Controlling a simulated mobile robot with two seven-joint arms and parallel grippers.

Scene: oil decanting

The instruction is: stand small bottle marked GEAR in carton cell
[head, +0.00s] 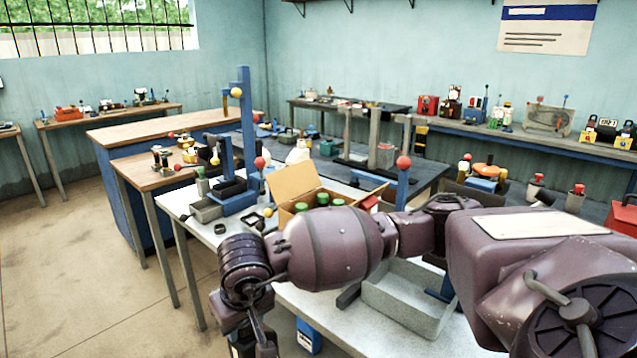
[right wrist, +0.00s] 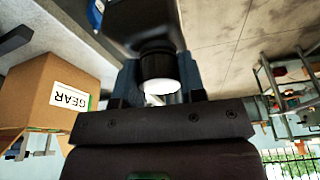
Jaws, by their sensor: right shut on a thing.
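My right gripper (head: 247,330) hangs low past the near left edge of the table, with its fingertips at or below the frame's lower edge. In the right wrist view the gripper (right wrist: 158,88) is shut on a dark bottle (right wrist: 145,22) with a dark neck and a white round end between the fingers. No marking on this bottle can be read. The open cardboard carton (head: 285,212) stands on the table with several green-capped bottles inside; its lower cells are hidden. It shows upside down in the wrist view (right wrist: 32,90) with a GEAR label, apart from the held bottle. My left gripper is not in view.
A grey tray (head: 395,305) lies on the table (head: 310,305) to the right, partly behind my arm. A blue stand (head: 247,130) with red and yellow knobs rises left of the carton. A blue labelled container (head: 308,336) is below the table's near edge.

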